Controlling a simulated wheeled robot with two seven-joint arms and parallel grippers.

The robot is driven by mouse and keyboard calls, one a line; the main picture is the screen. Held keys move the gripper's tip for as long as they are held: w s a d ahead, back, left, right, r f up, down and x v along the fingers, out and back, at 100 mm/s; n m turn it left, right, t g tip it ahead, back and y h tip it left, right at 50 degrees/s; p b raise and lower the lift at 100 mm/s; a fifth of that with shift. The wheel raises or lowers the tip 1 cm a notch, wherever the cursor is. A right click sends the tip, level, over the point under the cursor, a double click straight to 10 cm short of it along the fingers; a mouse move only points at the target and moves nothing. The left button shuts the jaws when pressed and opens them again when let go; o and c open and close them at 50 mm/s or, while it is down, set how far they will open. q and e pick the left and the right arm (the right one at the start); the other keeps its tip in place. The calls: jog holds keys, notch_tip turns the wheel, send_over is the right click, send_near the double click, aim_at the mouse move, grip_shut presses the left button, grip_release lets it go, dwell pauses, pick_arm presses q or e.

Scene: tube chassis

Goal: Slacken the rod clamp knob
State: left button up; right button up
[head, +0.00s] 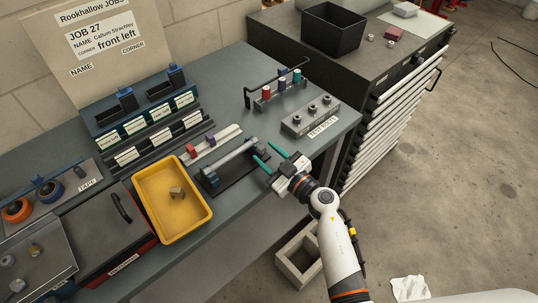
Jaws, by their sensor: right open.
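A silver rod (231,158) lies across a small fixture on a dark base plate (235,178) near the front edge of the workbench. A dark blue block (210,177) holds its left end, and a dark clamp piece sits at its right end. The clamp knob is too small to make out for certain. My right gripper (268,157) is open, its two green fingers apart and pointing toward the right end of the rod. Nothing shows between the fingers. Whether they touch the fixture I cannot tell. My left gripper is out of view.
A yellow tray (151,178) with a small part stands left of the fixture. A block labelled TEST POSTS (311,118) and a rack with coloured handles (267,102) stand behind to the right. Label racks (150,128) line the back. A drawer cabinet (395,112) stands at right.

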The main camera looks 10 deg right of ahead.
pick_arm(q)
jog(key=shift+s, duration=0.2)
pick_arm(e)
jog(key=shift+c, duration=1.2)
grip_shut()
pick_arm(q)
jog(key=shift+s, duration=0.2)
